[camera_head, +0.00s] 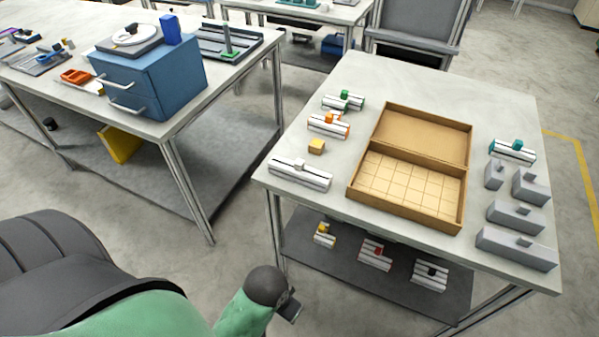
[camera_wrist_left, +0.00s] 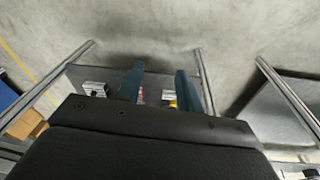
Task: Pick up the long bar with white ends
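The long bar with white ends (camera_head: 300,175) lies on the right table near its front left edge, with a small white knob on top. It is the longest of the bars on that side. My left gripper (camera_wrist_left: 159,67) shows two separated dark blue fingers in the left wrist view, open with nothing held between them. In the head view my left arm reaches in from the bottom left, and its dark end is in front of and below the table edge, well apart from the white bar. The fingers are not clear there. My right gripper is not in view.
An open cardboard box (camera_head: 408,207) with a grid stands mid-table. Grey blocks (camera_head: 515,216) stand right. The lower shelf (camera_head: 325,262) holds more bars.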

